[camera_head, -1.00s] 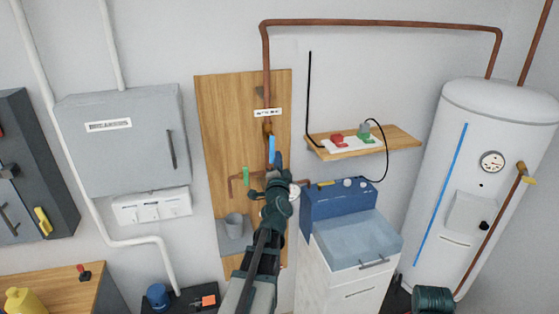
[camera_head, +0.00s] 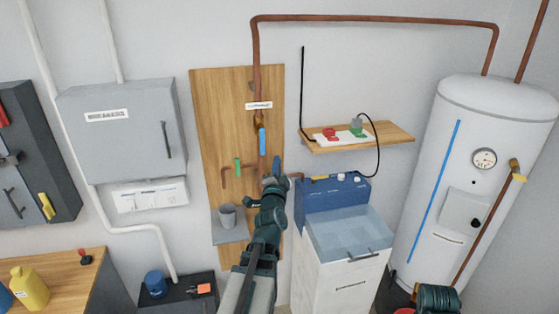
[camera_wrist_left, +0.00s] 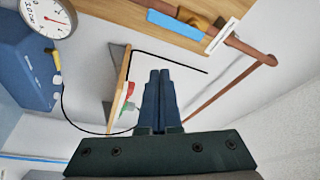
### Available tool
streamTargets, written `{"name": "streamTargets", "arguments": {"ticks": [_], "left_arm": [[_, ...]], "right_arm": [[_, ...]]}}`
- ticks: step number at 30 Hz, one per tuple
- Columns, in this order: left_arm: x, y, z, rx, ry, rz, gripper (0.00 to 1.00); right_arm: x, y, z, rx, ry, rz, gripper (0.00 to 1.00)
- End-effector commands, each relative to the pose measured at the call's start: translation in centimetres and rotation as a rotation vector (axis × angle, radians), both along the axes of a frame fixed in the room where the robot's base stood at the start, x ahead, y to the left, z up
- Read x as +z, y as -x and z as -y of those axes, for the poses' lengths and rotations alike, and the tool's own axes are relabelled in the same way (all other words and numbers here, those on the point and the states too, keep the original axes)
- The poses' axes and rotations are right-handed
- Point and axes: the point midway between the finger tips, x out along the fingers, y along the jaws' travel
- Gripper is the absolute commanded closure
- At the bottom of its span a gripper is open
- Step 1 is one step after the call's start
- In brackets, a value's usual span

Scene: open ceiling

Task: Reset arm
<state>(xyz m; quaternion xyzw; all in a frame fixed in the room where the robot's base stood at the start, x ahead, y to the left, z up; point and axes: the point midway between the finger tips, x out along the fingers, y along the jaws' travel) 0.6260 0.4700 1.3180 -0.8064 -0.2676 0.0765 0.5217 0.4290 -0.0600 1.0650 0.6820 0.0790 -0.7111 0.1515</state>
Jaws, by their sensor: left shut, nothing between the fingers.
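My left arm comes up from the bottom middle of the head view. Its dark teal gripper (camera_head: 277,167) is in front of the wooden board, a little below and right of a blue valve handle (camera_head: 262,141). In the left wrist view the two fingers (camera_wrist_left: 160,75) lie side by side, shut and empty. The blue handle also shows in the left wrist view (camera_wrist_left: 175,23), apart from the fingers. It hangs in line with the copper pipe (camera_head: 256,80). My right gripper is not in view.
The wooden board (camera_head: 207,120) also carries a green handle (camera_head: 237,166) and a grey cup (camera_head: 227,215). A wooden shelf (camera_head: 390,137) with red and green items, a blue-backed sink unit (camera_head: 330,200) and a white tank (camera_head: 450,160) stand to the right. A breaker box (camera_head: 120,150) is at left.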

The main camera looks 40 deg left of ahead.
Motion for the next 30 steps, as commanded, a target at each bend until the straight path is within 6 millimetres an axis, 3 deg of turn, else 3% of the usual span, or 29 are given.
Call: {"name": "streamTargets", "arguments": {"ticks": [23,26,30], "left_arm": [[-0.3,0.3,0.7,-0.014,0.007,-0.005,1.00],[-1.7,-0.9,3.0,-0.080,0.058,-0.036,1.00],[-6.2,-3.4,10.0,-0.253,0.218,-0.151,1.00]], "right_arm": [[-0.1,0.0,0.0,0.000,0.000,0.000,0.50],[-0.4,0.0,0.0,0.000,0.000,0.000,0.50],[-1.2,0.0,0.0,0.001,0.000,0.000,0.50]]}}
